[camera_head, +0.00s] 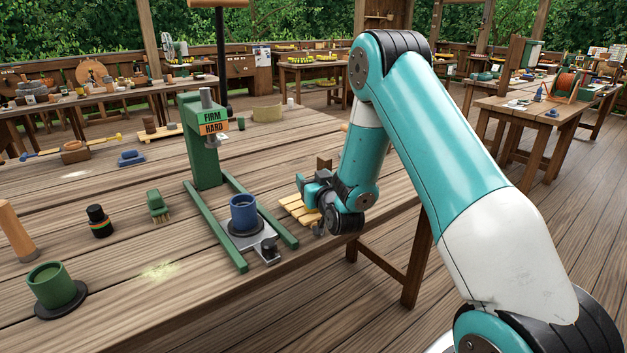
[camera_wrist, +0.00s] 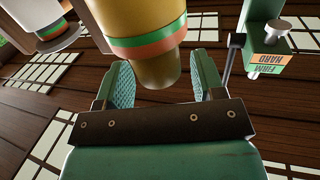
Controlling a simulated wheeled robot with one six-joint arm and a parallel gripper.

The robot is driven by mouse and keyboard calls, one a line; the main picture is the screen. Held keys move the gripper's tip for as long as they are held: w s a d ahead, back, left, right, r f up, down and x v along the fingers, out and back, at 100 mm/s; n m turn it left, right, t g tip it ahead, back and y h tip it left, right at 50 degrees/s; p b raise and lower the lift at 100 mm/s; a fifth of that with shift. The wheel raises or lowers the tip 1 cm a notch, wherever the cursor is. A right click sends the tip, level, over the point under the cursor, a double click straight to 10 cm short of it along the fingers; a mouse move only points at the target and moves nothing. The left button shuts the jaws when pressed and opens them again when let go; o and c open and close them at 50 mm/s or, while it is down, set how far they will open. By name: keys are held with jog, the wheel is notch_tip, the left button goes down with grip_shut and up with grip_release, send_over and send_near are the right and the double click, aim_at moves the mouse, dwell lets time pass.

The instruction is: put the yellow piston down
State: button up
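The yellow piston (camera_wrist: 157,70), a dull gold cylinder with a green and an orange band, stands out between and beyond my fingers in the wrist view. My gripper (camera_wrist: 164,78) has its two textured pads spread apart, with a visible gap between the right pad and the piston. In the head view my gripper (camera_head: 305,190) is low over the table's right edge, right of the green press. The piston cannot be made out there. Pale wooden slats (camera_head: 298,209) show just below my gripper, partly hidden by it.
The green press (camera_head: 204,150) with a FIRM/HARD label holds a blue cup (camera_head: 243,213) on its base. A black banded cylinder (camera_head: 98,221), a green brush (camera_head: 157,206) and a green cup (camera_head: 56,285) stand further left. A banded pale cylinder (camera_wrist: 45,28) is close by in the wrist view.

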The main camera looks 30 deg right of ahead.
jog(key=shift+r, duration=0.1)
jog(key=shift+r+p, duration=0.25)
jog(key=shift+p, duration=0.1)
jog(key=shift+r+p, duration=0.5)
jog(key=s+b, duration=0.2)
jog(key=s+a+f+b, duration=0.1)
jog(key=shift+s, duration=0.25)
jog(key=p+v, duration=0.2)
jog(key=v, duration=0.6)
jog(key=s+a+r+n+g+y, duration=0.25)
jog(key=a+g+y, duration=0.2)
jog(key=a, duration=0.45)
jog(key=s+a+r+n+g+y, duration=0.1)
jog(key=s+a+r+g+y, duration=0.3)
jog(key=a, duration=0.6)
jog(key=s+a+r+n+g, duration=0.2)
jog(key=s+n+g, duration=0.1)
jog(key=s, duration=0.6)
jog(key=s+a+r+n+g, duration=0.2)
jog(key=s+g, duration=0.4)
jog(key=s, duration=0.3)
jog(key=shift+s+a+r+n, duration=0.2)
jog(key=shift+a+r+n, duration=0.2)
jog(key=shift+n, duration=0.15)
